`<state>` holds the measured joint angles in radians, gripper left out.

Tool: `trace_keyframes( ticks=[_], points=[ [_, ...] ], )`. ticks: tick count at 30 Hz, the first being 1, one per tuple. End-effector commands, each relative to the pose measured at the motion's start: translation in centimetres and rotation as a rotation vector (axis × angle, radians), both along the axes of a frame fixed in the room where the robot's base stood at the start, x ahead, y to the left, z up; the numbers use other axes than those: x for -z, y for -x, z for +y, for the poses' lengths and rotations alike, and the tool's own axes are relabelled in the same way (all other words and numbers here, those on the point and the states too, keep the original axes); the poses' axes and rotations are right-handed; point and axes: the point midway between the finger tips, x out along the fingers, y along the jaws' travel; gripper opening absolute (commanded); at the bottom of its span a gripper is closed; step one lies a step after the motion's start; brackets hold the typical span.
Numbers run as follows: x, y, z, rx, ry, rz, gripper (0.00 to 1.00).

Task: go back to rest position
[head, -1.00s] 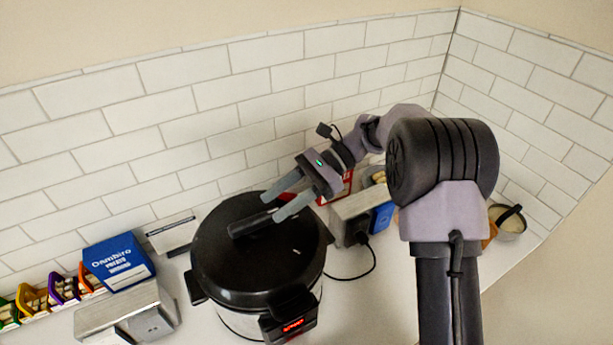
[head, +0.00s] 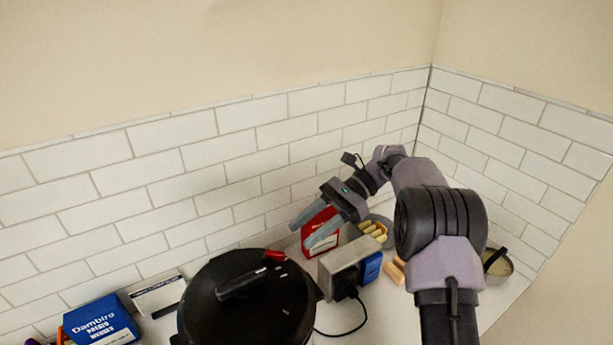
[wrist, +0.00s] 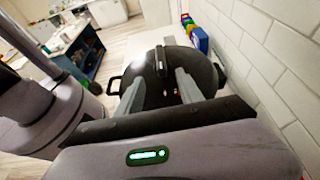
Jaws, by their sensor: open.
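My gripper (head: 307,230) is open and empty in the head view. It is raised above the counter, up and to the right of the black pot lid, and apart from its handle. The wrist view shows the two grey fingers of my gripper (wrist: 160,93) spread apart, with the pot beyond them. The black-lidded cooker (head: 250,305) is cut off by the bottom edge of the head view. Its lid is on, and the bar handle with a red tip lies across the top. It also shows in the wrist view (wrist: 185,58).
A blue box (head: 100,322) stands left of the cooker. A red box (head: 318,236), a grey metal appliance (head: 345,262) with a cable, a bowl of yellowish pieces (head: 375,230) and a pan (head: 497,264) stand to the right. The tiled wall (head: 230,150) runs close behind.

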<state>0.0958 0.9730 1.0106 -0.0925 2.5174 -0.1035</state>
Motion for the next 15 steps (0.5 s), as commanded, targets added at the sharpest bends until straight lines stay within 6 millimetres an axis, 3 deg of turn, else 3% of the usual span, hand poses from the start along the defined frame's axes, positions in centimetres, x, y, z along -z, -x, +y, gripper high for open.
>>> trace_keyframes(
  ticks=[2,5,11,15],
  points=[
    [0.0,0.5,-0.1,-0.010,0.018,-0.034,0.44],
    [-0.1,2.9,-0.5,-0.049,0.091,-0.165,0.44],
    [1.5,11.1,-2.9,-0.150,0.312,-0.558,0.44],
    [4.6,17.0,-4.9,-0.206,0.464,-0.842,0.44]
  ],
)
